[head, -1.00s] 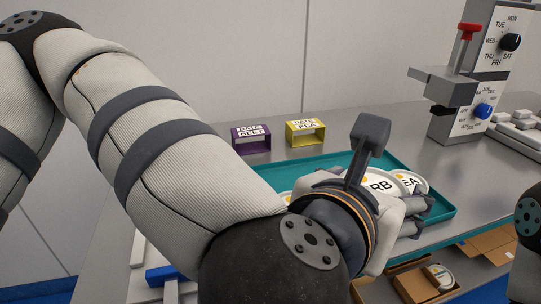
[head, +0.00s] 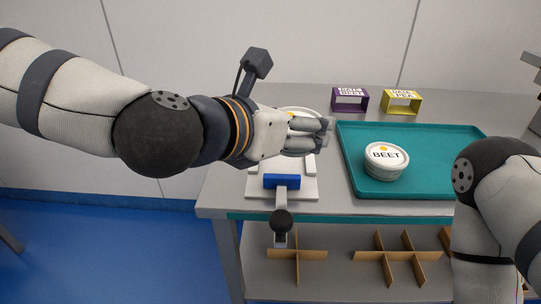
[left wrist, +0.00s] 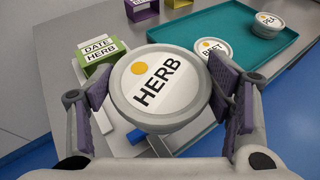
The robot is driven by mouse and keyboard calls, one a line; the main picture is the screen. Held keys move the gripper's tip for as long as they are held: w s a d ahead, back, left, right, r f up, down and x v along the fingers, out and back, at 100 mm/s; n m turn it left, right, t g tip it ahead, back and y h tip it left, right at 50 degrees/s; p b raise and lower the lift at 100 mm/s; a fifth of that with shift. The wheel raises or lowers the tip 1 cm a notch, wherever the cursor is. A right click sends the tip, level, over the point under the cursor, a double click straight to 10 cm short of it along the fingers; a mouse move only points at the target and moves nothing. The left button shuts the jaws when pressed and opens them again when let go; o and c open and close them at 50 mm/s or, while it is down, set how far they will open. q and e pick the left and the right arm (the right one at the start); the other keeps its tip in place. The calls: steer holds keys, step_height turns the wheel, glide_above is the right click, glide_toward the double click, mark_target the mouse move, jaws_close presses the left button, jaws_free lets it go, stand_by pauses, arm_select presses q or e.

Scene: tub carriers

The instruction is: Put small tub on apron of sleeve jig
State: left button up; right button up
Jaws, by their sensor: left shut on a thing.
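My left gripper (head: 318,135) is shut on the small HERB tub (left wrist: 157,90), a round white tub with a yellow dot. The fingers clasp it from both sides, lid toward the wrist camera. In the head view, only part of the tub (head: 297,111) shows behind the gripper. The sleeve jig (head: 308,188) is a white base with a blue block and black-knobbed lever, at the table's left front. The tub is held over its back part, and the hand hides the apron. A green DATE HERB sleeve (left wrist: 100,53) stands beside the tub in the wrist view. My right gripper is out of view.
A teal tray (head: 440,142) right of the jig holds a BEET tub (head: 386,160); a PEA tub (left wrist: 268,24) shows there in the wrist view. Purple (head: 349,99) and yellow (head: 402,101) sleeves stand behind. Cardboard dividers (head: 398,258) lie on the lower shelf.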

arm_select(q)
steer(key=w+f, duration=0.2)
steer(key=w+a+f+b, duration=0.1)
steer(key=w+f, duration=0.4)
steer(key=w, duration=0.1)
steer(key=shift+w+a+f+b, duration=0.1)
steer(key=shift+a+f+b, duration=0.2)
steer(key=shift+f, duration=0.1)
steer(key=f, duration=0.3)
steer(key=shift+w+b, duration=0.3)
steer(key=shift+f, duration=0.15)
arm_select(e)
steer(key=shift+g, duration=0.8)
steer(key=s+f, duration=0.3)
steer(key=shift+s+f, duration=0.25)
arm_select(q)
steer(key=shift+f, duration=0.25)
steer(key=o, duration=1.3)
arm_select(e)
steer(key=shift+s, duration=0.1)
